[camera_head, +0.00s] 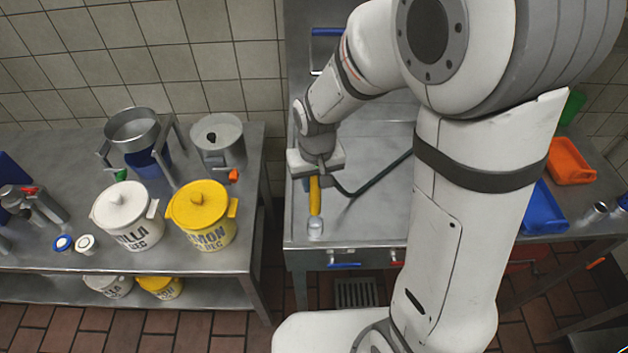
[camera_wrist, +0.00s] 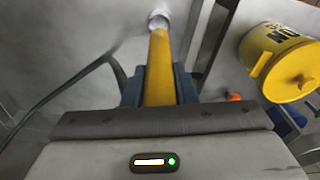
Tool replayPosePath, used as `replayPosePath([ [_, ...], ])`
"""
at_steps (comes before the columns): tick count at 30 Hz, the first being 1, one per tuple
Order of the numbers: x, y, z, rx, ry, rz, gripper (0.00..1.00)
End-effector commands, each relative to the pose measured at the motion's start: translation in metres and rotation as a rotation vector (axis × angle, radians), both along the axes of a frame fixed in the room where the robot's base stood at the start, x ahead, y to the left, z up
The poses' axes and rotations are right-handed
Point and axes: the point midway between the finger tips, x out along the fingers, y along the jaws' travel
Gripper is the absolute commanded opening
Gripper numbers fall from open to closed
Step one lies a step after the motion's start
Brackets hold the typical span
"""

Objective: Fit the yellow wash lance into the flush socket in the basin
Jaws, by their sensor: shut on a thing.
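The yellow wash lance (camera_head: 315,202) is between the fingers of my gripper (camera_head: 314,183), which is shut on it above the front left part of the steel basin (camera_head: 370,215). In the wrist view my gripper (camera_wrist: 158,80) has a blue-grey finger on each side of the yellow lance (camera_wrist: 160,62). A pale, round, cup-like piece (camera_head: 315,228) is at the lance's far end, near the basin's front edge. It also shows in the wrist view (camera_wrist: 159,19). I cannot tell whether it is the socket or the lance's tip, or whether they are joined.
A dark green hose (camera_head: 372,178) runs from near my gripper across the basin. A yellow lidded pot (camera_head: 203,212) and a white one (camera_head: 124,212) stand on the left table (camera_head: 150,258). An orange bin (camera_head: 570,161) and a blue bin (camera_head: 541,212) are at right.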

Motion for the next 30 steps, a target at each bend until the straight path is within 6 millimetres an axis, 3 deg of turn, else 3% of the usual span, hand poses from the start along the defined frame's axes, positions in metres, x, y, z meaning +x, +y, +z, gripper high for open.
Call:
replayPosePath([
  [3,0.000,0.000,-0.017,0.000,0.000,0.001,0.00],
  [10,0.000,0.001,-0.033,0.000,0.000,0.002,0.00],
  [30,0.000,0.001,-0.035,0.000,0.000,0.004,0.00],
])
